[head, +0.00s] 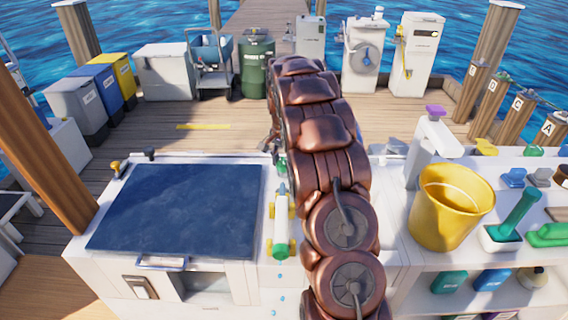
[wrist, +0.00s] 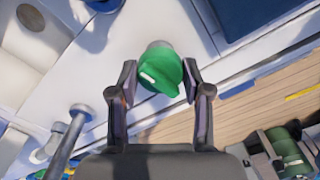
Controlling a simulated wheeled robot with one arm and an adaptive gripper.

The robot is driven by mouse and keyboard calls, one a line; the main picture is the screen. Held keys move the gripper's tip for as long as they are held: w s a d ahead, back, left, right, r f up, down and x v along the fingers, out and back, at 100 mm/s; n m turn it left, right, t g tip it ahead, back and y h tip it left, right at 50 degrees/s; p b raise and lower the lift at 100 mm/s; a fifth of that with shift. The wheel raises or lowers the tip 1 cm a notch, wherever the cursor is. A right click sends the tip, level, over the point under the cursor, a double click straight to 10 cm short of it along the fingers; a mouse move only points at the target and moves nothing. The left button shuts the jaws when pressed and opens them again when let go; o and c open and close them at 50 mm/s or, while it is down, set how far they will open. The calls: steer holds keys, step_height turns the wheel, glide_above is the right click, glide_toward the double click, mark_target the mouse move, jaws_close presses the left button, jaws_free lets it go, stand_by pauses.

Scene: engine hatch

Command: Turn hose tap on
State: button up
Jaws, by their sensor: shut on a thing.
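In the wrist view, my gripper (wrist: 160,80) has its two fingers on either side of a green tap knob (wrist: 163,66) and is shut on it. The knob sits on a short grey stem on the white counter, with a small white mark on its face. In the head view, my brown arm hides the gripper and most of the tap. A white and green hose nozzle (head: 281,222) with yellow parts hangs at the counter front, just left of my arm. Blue drops (head: 279,288) show below it.
A dark hatch lid (head: 180,208) covers the counter on the left. A white faucet with a purple knob (head: 435,110) and a yellow bucket (head: 450,207) stand right of my arm. Bins, a cart and white cabinets line the dock behind. The deck between is clear.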

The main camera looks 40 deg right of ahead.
steer(key=n, duration=0.2)
steer(key=n+b, duration=0.1)
steer(key=n, duration=0.1)
steer(key=shift+s+f+n+b, duration=0.15)
steer(key=shift+f+n+b, duration=0.05)
steer(key=shift+n+b, duration=0.1)
steer(key=n, duration=0.3)
steer(key=shift+n+b, duration=0.3)
steer(key=shift+b, duration=0.1)
steer(key=n, duration=0.3)
steer(key=shift+n, duration=2.3)
steer(key=o, duration=1.1)
steer(key=shift+r, duration=0.1)
steer(key=shift+o, duration=0.2)
steer(key=shift+r, duration=0.1)
